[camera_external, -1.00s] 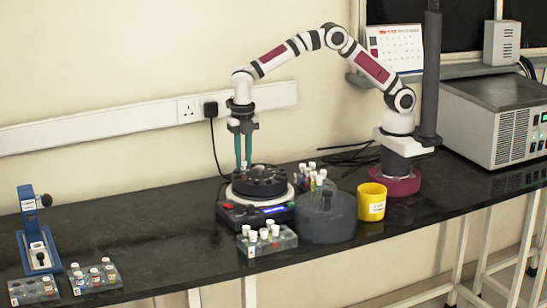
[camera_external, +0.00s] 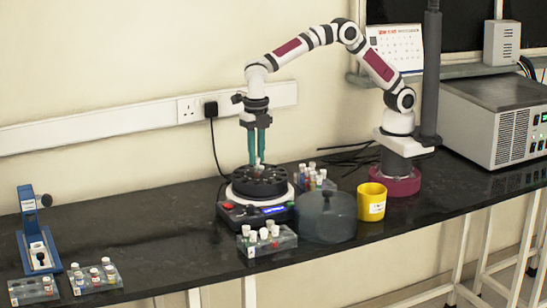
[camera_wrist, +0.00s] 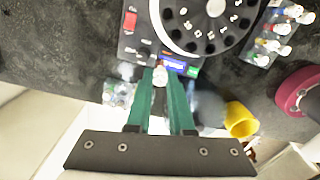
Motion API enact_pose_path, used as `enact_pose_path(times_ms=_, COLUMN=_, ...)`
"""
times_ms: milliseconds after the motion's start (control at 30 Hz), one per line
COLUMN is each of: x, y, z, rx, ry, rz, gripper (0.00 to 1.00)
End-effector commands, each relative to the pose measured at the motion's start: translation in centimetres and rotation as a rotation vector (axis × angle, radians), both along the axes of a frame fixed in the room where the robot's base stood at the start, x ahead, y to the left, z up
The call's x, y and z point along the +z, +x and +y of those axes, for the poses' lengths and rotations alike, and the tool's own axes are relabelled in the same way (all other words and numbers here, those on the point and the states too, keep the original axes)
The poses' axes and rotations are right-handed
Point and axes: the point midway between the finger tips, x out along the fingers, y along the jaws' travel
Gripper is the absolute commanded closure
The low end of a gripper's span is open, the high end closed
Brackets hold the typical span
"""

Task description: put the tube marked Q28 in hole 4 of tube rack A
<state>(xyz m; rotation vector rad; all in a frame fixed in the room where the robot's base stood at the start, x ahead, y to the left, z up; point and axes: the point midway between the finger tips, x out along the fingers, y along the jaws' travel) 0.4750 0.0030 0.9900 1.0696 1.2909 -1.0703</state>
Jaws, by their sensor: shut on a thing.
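My gripper (camera_external: 257,158) points down above the rotor of the round dark machine. It is shut on a tube with a pale cap (camera_wrist: 160,75), which shows between the teal fingertips in the wrist view. I cannot read a mark on this tube, so I cannot tell if it is Q28. A clear rack (camera_external: 284,243) with several white-capped tubes stands in front of the machine. Another rack of tubes (camera_external: 315,179) stands behind the smoky lid. Two more small racks stand at the far left (camera_external: 110,285) (camera_external: 33,293). I cannot read which rack is A, nor the hole numbers.
The machine (camera_external: 262,187) has a ring of numbered holes, seen in the wrist view. A smoky round lid (camera_external: 327,217) and a yellow cup (camera_external: 371,203) stand to its right. A blue stand (camera_external: 28,222) is at the far left. The bench between it and the machine is clear.

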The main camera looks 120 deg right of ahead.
Motion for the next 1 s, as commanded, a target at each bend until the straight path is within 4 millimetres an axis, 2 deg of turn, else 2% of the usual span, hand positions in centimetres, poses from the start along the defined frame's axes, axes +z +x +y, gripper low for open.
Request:
enact_pose_path(times_ms=33, x=-0.8, y=0.4, z=3.1, rx=0.050, ry=0.000, rz=0.001, gripper=1.00)
enact_pose_path(times_ms=100, x=-1.8, y=0.6, z=7.3, rx=0.111, ry=0.000, rz=0.001, gripper=1.00)
enact_pose_path(times_ms=200, x=-3.0, y=0.4, z=12.4, rx=0.182, ry=0.000, rz=0.001, gripper=1.00)
enact_pose_path(times_ms=333, x=-4.0, y=-0.2, z=16.5, rx=0.239, ry=0.000, rz=-0.001, gripper=1.00)
enact_pose_path(times_ms=400, x=-4.3, y=-0.4, z=17.5, rx=0.254, ry=0.000, rz=-0.001, gripper=1.00)
enact_pose_path(times_ms=500, x=-4.8, y=-0.5, z=18.0, rx=0.260, ry=0.001, rz=0.000, gripper=1.00)
enact_pose_path(times_ms=800, x=-7.6, y=-0.5, z=17.9, rx=0.259, ry=0.000, rz=-0.001, gripper=1.00)
enact_pose_path(times_ms=1000, x=-8.3, y=-0.5, z=17.9, rx=0.257, ry=0.001, rz=-0.001, gripper=1.00)
